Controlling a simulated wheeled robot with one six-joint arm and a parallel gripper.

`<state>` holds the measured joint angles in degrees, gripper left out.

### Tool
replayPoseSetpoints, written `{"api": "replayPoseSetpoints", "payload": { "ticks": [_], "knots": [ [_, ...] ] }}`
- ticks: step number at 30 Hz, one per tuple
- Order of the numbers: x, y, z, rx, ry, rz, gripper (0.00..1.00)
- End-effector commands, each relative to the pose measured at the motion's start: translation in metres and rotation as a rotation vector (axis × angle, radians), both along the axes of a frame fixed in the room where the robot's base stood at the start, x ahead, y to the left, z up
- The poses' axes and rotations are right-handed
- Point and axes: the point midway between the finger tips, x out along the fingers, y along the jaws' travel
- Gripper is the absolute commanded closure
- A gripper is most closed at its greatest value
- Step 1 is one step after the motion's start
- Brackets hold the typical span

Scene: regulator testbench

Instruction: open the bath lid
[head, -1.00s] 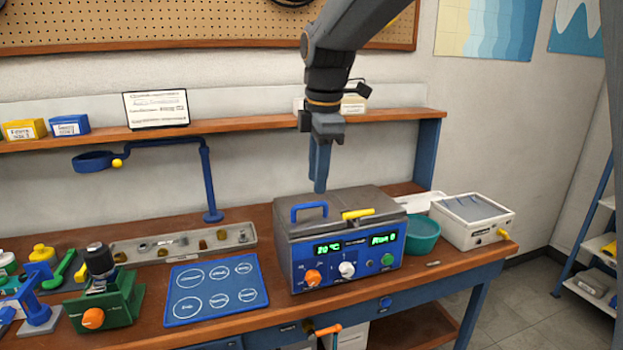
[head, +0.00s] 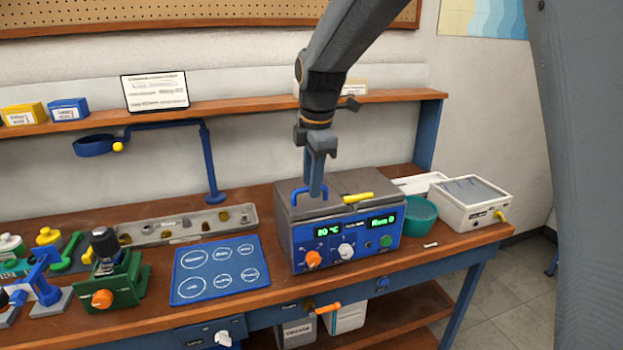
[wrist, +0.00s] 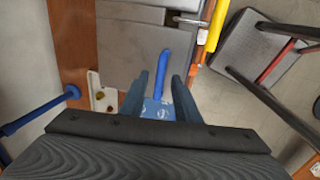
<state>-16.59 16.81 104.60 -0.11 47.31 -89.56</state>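The bath is a grey box with a blue front panel (head: 349,240), green displays and knobs, standing on the bench. Its grey lid (head: 289,211) lies flat and closed and carries a blue handle (head: 296,194) on its left part. My gripper (head: 316,190) points down at this handle. In the wrist view the blue handle (wrist: 163,70) shows between the two fingers of my gripper (wrist: 160,90). The fingers are apart, with a gap on each side of the handle. Whether they reach down beside it or stay just above it is hard to tell.
A yellow handle (head: 358,197) sits on the bath top to the right. A teal bowl (head: 419,216) and a white box (head: 470,202) stand right of the bath. A blue mat (head: 220,270) and a long parts tray (head: 180,228) lie left. A shelf (head: 250,104) runs behind.

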Motion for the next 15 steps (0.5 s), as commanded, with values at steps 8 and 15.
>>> {"api": "replayPoseSetpoints", "payload": {
  "ticks": [8, 15],
  "knots": [
    [-0.0003, 0.0002, 0.0001, 0.000, 0.000, 0.000, 1.00],
    [-0.0001, 0.0004, 0.0007, 0.000, 0.001, 0.000, 1.00]
  ]
}}
